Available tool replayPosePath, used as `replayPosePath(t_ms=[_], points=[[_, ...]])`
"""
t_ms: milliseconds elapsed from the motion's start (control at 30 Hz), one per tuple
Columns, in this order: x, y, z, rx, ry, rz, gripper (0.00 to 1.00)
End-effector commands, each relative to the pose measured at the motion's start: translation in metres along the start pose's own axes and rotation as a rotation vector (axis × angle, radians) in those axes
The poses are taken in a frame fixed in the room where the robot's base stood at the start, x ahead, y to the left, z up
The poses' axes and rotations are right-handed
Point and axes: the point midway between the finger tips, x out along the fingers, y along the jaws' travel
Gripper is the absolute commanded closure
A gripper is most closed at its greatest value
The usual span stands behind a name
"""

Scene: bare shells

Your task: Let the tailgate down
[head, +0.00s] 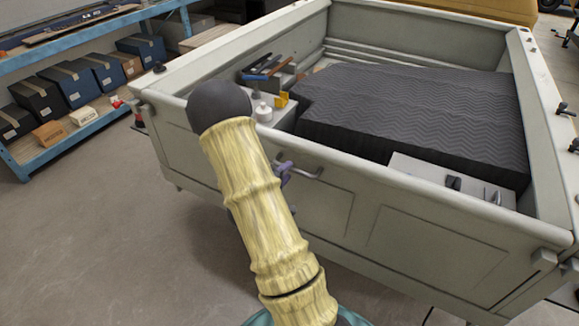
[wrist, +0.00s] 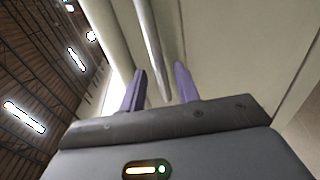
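The tailgate (head: 430,243) is the pale grey panelled near wall of the truck bed. It stands upright, level with the side walls. A metal bar handle (head: 308,172) is on its outer face near the top edge. My gripper (head: 284,172) is at the left end of this handle, partly hidden by my arm. In the wrist view, my gripper (wrist: 161,86) has its two purple fingers apart. The handle (wrist: 153,45) runs down between them, with visible gaps on both sides. Contact cannot be seen.
The bed holds a dark ribbed mat (head: 410,110), a pale box (head: 450,182) and small tools and bottles at the left corner. A blue shelf (head: 85,115) with several boxes stands at the left. The floor (head: 110,235) to the left of the tailgate is clear.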

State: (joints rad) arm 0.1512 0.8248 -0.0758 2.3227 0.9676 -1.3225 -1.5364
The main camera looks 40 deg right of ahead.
Motion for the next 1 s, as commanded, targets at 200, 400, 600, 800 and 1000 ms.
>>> replayPosePath(t_ms=[200, 400, 600, 800, 1000], points=[[0.028, 0.001, 0.0, 0.0, 0.0, -0.001, 0.68], [0.033, 0.0, 0.001, -0.001, -0.002, -0.001, 0.68], [0.033, 0.0, 0.001, 0.0, -0.003, -0.001, 0.78], [0.033, 0.0, 0.001, 0.0, -0.002, -0.001, 1.0], [0.032, -0.001, 0.0, -0.001, -0.001, 0.001, 1.0]])
